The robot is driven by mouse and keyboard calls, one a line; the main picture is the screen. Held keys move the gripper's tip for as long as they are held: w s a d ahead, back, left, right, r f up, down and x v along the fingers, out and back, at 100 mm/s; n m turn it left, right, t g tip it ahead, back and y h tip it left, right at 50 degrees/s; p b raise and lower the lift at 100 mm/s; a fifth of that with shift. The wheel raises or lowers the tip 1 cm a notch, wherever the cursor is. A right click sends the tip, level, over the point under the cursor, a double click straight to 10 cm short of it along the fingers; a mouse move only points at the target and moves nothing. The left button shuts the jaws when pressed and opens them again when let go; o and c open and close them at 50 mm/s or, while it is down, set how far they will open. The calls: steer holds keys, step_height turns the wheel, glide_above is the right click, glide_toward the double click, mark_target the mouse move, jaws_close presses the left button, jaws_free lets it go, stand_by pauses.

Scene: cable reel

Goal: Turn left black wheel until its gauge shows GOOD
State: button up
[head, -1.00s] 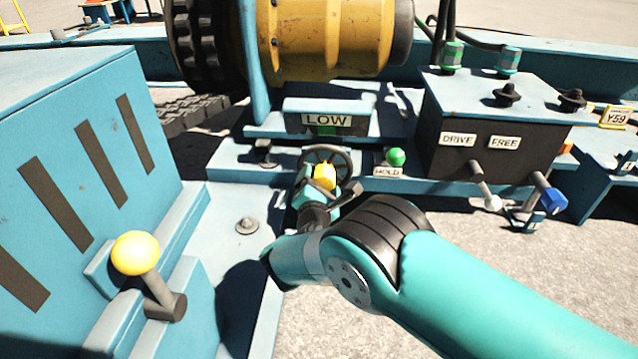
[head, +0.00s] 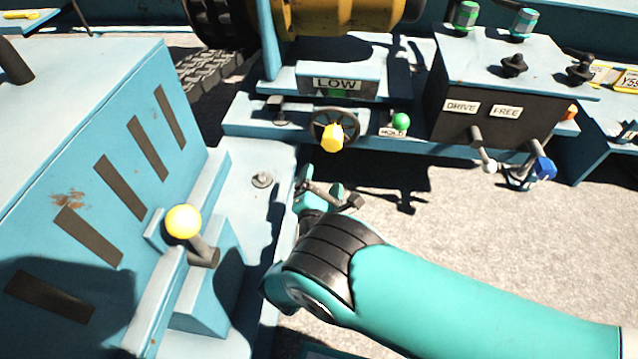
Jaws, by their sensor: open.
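A black handwheel (head: 316,123) with a yellow knob (head: 332,138) is on the front of the blue frame in the head view. It is the only such wheel I see, and the knob hides part of it. Its gauge (head: 338,86) just above reads LOW, with a green patch below the word. My gripper (head: 330,191) is open and empty, below and nearer than the wheel, apart from the knob in the picture. My own wrist hides part of the gripper.
A green HOLD button (head: 401,121) sits right of the wheel. A dark box (head: 458,130) with DRIVE and FREE labels and levers stands further right. A yellow-knobbed lever (head: 184,222) and a blue cabinet (head: 60,150) are at left. Open ground lies at lower right.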

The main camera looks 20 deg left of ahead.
steer(key=s+p, duration=0.1)
steer(key=p, duration=0.1)
steer(key=s+p, duration=0.2)
steer(key=p, duration=0.1)
steer(key=s+p, duration=0.1)
steer(key=p, duration=0.2)
steer(key=shift+s+d, duration=0.2)
steer(key=shift+d, duration=0.2)
stand_by(0.9)
